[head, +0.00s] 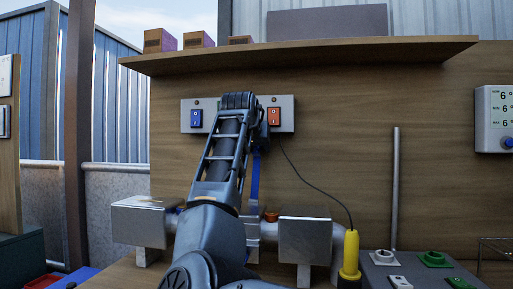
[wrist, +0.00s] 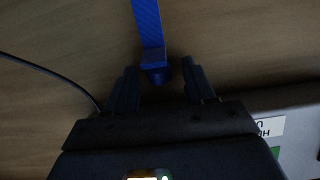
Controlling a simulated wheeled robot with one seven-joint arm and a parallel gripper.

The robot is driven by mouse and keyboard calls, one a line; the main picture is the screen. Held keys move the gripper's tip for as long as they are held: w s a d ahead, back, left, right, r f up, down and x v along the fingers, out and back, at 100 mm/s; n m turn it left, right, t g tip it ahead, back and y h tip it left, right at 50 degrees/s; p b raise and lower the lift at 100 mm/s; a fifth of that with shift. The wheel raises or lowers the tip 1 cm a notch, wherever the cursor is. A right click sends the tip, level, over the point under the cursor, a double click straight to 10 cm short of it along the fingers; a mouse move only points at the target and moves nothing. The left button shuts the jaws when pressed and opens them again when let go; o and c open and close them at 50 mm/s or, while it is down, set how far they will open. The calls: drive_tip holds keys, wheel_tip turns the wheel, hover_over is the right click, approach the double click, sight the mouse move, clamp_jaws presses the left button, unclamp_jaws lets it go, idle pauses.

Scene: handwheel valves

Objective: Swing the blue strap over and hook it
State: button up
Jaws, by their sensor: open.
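A blue strap (head: 255,180) hangs in front of the wooden back panel and runs down behind my arm towards the pipe in the head view. In the wrist view the strap (wrist: 149,28) comes in from the top edge, and its thicker blue end (wrist: 156,76) lies between my fingertips. My gripper (wrist: 160,78) is open, with a finger on each side of the strap end and a visible gap at least on the right. In the head view my arm hides the fingers. I cannot make out a hook for the strap.
A switch box with a blue switch (head: 196,118) and an orange switch (head: 273,117) is behind my arm. Metal boxes (head: 305,240) sit on the pipe below. A yellow-handled tool (head: 350,255), an upright rod (head: 395,190) and a black cable (head: 318,180) are to the right.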

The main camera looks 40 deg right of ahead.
drive_tip(key=shift+d, duration=0.1)
drive_tip(key=shift+c, duration=0.5)
clamp_jaws()
